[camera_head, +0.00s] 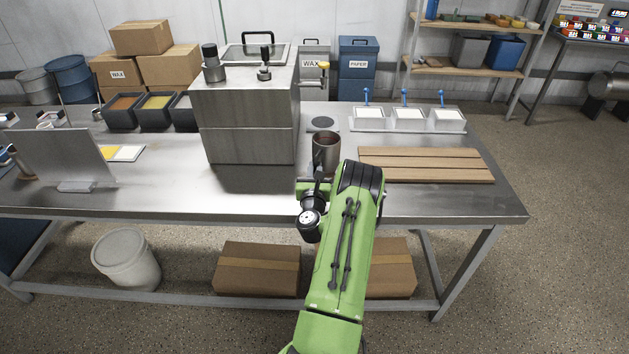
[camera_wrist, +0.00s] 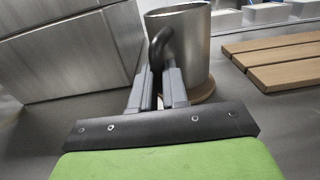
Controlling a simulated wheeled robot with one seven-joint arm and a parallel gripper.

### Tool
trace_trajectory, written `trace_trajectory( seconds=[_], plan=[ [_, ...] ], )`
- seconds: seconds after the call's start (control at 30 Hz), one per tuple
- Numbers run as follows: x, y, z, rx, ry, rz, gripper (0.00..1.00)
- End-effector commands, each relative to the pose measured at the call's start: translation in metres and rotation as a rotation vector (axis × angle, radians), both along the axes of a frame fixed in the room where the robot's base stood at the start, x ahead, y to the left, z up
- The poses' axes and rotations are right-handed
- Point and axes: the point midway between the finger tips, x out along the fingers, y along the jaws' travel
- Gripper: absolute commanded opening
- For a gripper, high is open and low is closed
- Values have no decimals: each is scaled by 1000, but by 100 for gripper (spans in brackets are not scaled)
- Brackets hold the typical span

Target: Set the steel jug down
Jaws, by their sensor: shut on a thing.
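The steel jug (camera_head: 327,150) is upright over the steel table (camera_head: 400,205), right of the big steel machine. Its dark inside shows from above. In the wrist view, the steel jug (camera_wrist: 188,48) has its black handle between the fingers of my gripper (camera_wrist: 160,78), which is shut on that handle. A round brown mat (camera_wrist: 204,93) shows at the jug's base. Whether the jug rests on it or is just above it, I cannot tell. In the head view my gripper (camera_head: 317,182) is partly hidden by my arm.
A steel machine (camera_head: 245,115) stands close on the left. A slatted wooden board (camera_head: 425,164) lies to the right. A grey disc (camera_head: 322,124) and several white trays with blue handles (camera_head: 408,117) are behind. The table's front right is bare.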

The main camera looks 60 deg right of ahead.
Motion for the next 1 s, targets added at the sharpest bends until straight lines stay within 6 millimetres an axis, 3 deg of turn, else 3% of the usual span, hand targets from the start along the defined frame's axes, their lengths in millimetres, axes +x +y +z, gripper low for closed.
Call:
trace_trajectory(
  seconds=[0.07,0.43,0.47,0.6,1.0],
  plan=[
    [1,0,-13,-3,1,2,0],
    [0,0,-16,-2,-1,1,0],
    [0,0,-16,0,0,1,17],
    [0,0,-15,0,0,2,38],
    [1,0,-10,-1,0,2,39]
  ],
)
